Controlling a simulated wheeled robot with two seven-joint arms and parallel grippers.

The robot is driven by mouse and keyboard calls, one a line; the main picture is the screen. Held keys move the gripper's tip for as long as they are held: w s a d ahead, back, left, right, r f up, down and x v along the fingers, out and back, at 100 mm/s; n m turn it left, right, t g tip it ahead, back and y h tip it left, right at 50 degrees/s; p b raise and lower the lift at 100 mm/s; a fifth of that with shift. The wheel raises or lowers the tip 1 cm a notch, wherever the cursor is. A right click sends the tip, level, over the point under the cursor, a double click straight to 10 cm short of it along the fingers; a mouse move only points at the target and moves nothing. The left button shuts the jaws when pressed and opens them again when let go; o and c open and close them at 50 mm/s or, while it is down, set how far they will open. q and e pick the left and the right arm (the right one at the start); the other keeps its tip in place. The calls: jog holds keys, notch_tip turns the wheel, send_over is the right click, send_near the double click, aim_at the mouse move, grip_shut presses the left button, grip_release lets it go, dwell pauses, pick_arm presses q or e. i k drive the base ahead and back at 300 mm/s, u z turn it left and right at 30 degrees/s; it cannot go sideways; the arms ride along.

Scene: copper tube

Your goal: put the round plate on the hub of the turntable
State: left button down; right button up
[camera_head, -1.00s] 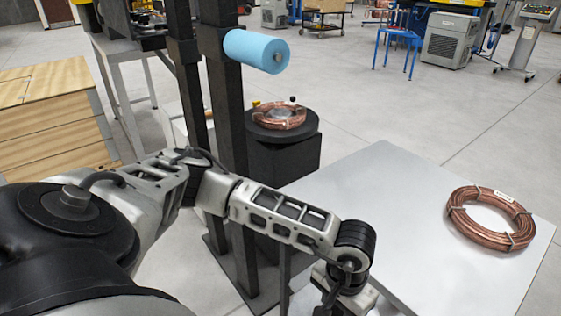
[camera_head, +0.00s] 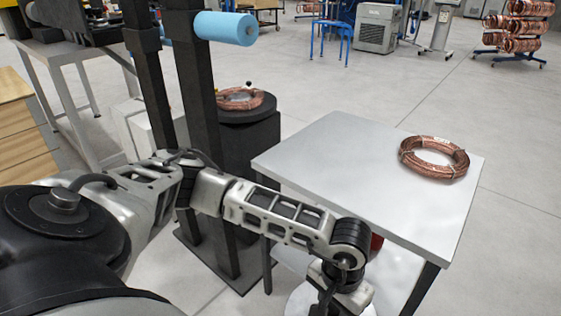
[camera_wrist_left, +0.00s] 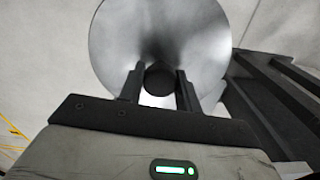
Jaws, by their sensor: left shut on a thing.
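The round plate (camera_wrist_left: 160,30) is a shiny grey metal disc with a dark round knob (camera_wrist_left: 159,80) at its middle. My left gripper (camera_wrist_left: 159,73) is shut on the knob, as the left wrist view shows. In the head view a pale edge of the plate (camera_head: 299,303) shows at the bottom, under my left wrist; the left fingers are out of frame. The turntable (camera_head: 257,115) is a black disc on a dark pedestal, left of centre and farther back. A copper coil (camera_head: 238,98) lies on it, and the hub is hardly visible. My right gripper is not in view.
A grey-topped table (camera_head: 335,160) with another copper coil (camera_head: 434,158) stands to the right.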

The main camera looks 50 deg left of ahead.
aim_at(240, 96)
jog(key=z, duration=0.9)
jog(key=i, duration=3.3)
jog(key=u, duration=2.2)
jog(key=i, duration=3.15)
jog(key=u, duration=1.2)
jog(key=i, duration=2.4)
jog(key=u, duration=0.15)
